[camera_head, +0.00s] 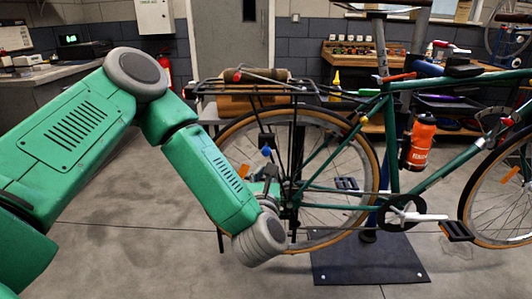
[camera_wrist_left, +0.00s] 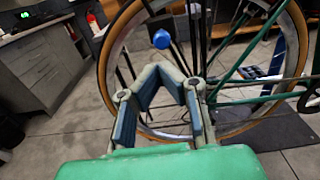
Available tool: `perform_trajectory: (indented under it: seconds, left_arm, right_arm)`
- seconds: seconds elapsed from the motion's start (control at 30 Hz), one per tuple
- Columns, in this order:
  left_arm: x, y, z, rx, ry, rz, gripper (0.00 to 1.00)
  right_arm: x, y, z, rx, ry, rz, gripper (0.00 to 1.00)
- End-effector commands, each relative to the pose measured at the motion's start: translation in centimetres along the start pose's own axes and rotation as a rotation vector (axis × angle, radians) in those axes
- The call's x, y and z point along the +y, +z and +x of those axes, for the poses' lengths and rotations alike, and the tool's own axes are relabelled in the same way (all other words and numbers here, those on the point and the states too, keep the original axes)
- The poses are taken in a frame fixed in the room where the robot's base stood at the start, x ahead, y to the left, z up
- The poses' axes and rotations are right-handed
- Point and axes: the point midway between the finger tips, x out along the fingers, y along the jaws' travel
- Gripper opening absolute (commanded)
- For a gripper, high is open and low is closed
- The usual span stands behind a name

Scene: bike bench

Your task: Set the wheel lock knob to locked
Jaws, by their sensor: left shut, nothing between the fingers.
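A blue round knob (camera_head: 266,151) shows beside the rear wheel (camera_head: 232,122) of the green bike; I take it for the wheel lock knob. In the left wrist view the knob (camera_wrist_left: 161,39) lies just beyond the tips of my left gripper (camera_wrist_left: 159,70), with a gap in the picture. The gripper's fingers come together at the tips, shut and empty. In the head view my left gripper (camera_head: 269,174) is partly hidden by its own wrist, below the knob. Neither view shows clearly which setting the knob is in. My right gripper is not in view.
The bike stands over a dark floor plate (camera_head: 370,262). A rear rack (camera_head: 255,88) holds a rolled bundle above the wheel. An orange bottle (camera_head: 420,143) sits on the frame. Workbenches stand behind. The floor at the front is clear.

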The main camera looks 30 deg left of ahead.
Motion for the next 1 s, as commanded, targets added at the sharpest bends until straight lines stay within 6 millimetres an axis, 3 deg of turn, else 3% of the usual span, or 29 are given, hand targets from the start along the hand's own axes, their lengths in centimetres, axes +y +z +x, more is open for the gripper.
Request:
perform_trajectory:
  seconds: [0.2,0.4,1.0]
  left_arm:
    - [-0.1,0.0,4.2,-0.006,0.0,-0.001,0.0]
    - [0.0,-0.1,6.9,-0.004,-0.001,-0.003,0.0]
    - [-0.1,-0.2,8.6,-0.002,-0.001,-0.004,0.0]
  right_arm:
    - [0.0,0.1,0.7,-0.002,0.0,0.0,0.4]
    - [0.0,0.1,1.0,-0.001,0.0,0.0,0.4]
    - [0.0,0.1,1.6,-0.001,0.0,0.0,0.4]
